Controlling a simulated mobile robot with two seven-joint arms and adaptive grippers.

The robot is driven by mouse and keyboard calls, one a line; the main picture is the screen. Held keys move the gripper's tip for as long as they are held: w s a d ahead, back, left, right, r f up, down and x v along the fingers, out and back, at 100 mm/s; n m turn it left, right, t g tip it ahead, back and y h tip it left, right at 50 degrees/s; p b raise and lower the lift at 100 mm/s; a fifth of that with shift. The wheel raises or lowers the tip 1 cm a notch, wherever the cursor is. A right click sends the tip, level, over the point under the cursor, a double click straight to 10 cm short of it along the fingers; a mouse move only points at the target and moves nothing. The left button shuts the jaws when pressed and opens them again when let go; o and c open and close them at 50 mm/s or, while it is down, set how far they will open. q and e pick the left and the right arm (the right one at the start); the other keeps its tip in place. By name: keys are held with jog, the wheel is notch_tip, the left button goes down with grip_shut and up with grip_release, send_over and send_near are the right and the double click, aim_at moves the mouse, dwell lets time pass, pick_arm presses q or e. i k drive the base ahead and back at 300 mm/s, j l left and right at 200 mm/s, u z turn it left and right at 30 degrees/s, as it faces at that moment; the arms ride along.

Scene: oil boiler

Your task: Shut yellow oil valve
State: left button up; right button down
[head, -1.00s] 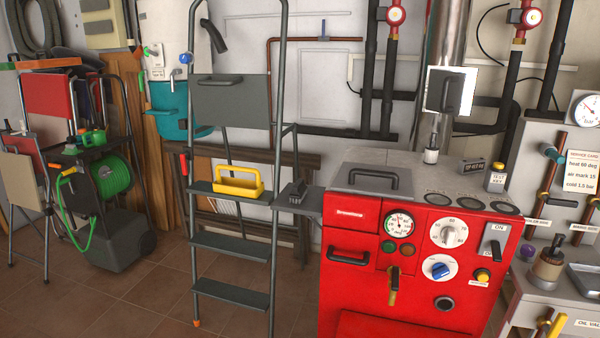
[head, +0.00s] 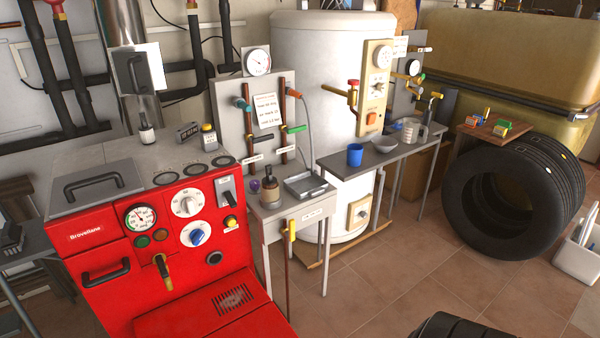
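The yellow oil valve (head: 291,229) is in the head view, right of the red boiler, at the front of a small grey table. Its yellow lever looks roughly upright, in line with a thin dark reddish pipe (head: 288,280) that runs down towards the floor. A white label (head: 312,214) is on the table's front edge beside it; its print is too small to read surely now. Neither of my grippers is in view, and nothing touches the valve.
The red boiler (head: 88,238) stands at the left. The small grey table (head: 270,212) holds a tray (head: 306,186). A white tank (head: 330,75) and a second table (head: 345,160) stand behind.

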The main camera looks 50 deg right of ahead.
aim_at(290, 234)
jog(key=z, duration=1.5)
jog(key=i+l, duration=0.45)
jog(key=l, duration=0.25)
